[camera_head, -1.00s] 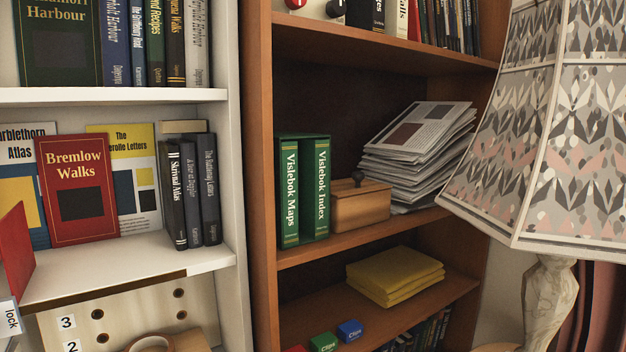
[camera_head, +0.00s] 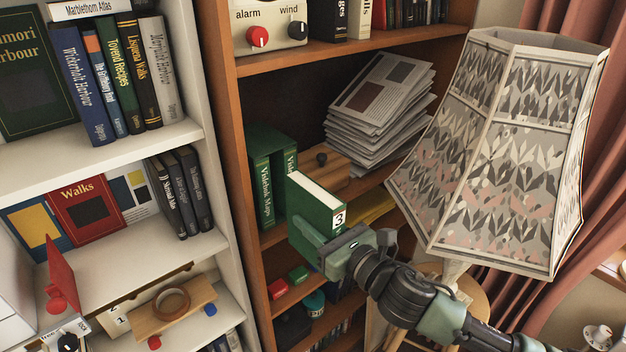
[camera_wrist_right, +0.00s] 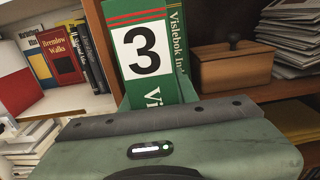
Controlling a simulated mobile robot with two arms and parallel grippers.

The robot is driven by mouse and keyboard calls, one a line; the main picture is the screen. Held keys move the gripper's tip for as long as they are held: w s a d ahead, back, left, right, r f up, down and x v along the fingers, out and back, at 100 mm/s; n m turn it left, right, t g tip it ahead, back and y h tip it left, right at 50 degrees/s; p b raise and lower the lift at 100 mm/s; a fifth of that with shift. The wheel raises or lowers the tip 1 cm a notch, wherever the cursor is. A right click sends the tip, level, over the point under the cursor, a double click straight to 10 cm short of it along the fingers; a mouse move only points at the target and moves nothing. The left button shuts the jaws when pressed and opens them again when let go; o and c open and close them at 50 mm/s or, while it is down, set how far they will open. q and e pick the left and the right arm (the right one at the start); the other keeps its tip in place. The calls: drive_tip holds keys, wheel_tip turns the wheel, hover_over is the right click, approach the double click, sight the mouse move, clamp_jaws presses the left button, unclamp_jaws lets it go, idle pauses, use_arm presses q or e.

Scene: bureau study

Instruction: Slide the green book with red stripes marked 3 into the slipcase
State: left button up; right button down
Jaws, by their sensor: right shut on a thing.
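The green book marked 3 (camera_head: 318,197) is held by my right gripper (camera_head: 326,238), in front of the shelf and above its lower boards. Its white page block faces up, and its white 3 label faces the camera. In the right wrist view the book (camera_wrist_right: 150,88) shows its large 3 and red stripes, upright ahead of the gripper. The green slipcase (camera_head: 262,150) stands on the brown shelf behind and left of the held book, with Vislebok volumes in it. The held book partly hides it; I cannot tell whether they touch. My left gripper is not in view.
A wooden box with a dark knob (camera_head: 323,160) and a stack of papers (camera_head: 375,115) stand right of the slipcase. A large lampshade (camera_head: 500,150) stands close to the right of my arm. The white bookcase (camera_head: 110,150) is at the left.

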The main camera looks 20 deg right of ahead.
sight(287, 191)
drive_tip(key=shift+w+d+r, duration=0.1)
drive_tip(key=shift+w+r, duration=0.05)
drive_tip(key=shift+r, duration=0.75)
drive_tip(key=shift+w+r, duration=0.1)
drive_tip(key=shift+w, duration=0.1)
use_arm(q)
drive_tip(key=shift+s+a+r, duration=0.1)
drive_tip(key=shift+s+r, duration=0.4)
use_arm(e)
drive_tip(key=shift+x, duration=1.75)
use_arm(q)
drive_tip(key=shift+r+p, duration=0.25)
drive_tip(key=shift+p, duration=0.2)
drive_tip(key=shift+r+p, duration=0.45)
use_arm(e)
drive_tip(key=shift+x, duration=2.45)
